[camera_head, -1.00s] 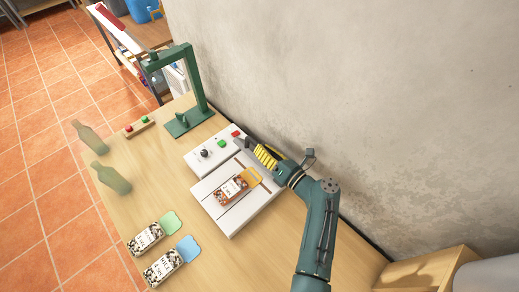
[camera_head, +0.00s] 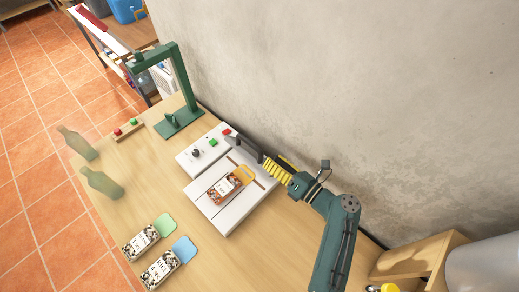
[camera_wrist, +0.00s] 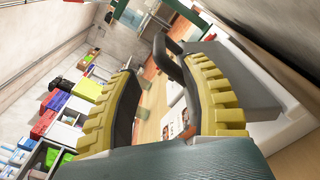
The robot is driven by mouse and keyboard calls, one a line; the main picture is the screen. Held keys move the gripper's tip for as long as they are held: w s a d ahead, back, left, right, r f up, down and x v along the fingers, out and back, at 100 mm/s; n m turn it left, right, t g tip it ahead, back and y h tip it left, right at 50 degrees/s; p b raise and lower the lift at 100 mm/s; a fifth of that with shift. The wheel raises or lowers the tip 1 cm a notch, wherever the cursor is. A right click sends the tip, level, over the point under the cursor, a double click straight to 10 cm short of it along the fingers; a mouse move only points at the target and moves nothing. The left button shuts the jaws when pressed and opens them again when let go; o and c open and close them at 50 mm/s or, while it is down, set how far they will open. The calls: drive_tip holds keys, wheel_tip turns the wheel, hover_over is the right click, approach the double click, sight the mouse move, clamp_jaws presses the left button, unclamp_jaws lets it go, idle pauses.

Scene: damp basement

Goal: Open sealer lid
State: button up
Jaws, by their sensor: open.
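The white sealer (camera_head: 237,219) lies on the wooden table, with a knob, a green button and a red button on its control box. A pouch with an orange top (camera_head: 221,191) lies flat on its bed. My gripper (camera_head: 264,155) is at the sealer's wall side, past the pouch. In the wrist view, its yellow ribbed fingers (camera_wrist: 168,80) are open. A black looped handle (camera_wrist: 172,62) shows between and beyond the fingertips, next to a dark grey slab (camera_wrist: 245,80) that looks like the lid. I cannot tell whether the fingers touch the handle.
Two greenish bottles (camera_head: 101,182) are at the left edge. Two pouches with green and blue tops (camera_head: 160,268) lie in front. The concrete wall (camera_head: 340,100) is close behind.

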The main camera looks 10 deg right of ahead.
drive_tip(key=v, duration=0.3)
drive_tip(key=shift+s+d, duration=0.3)
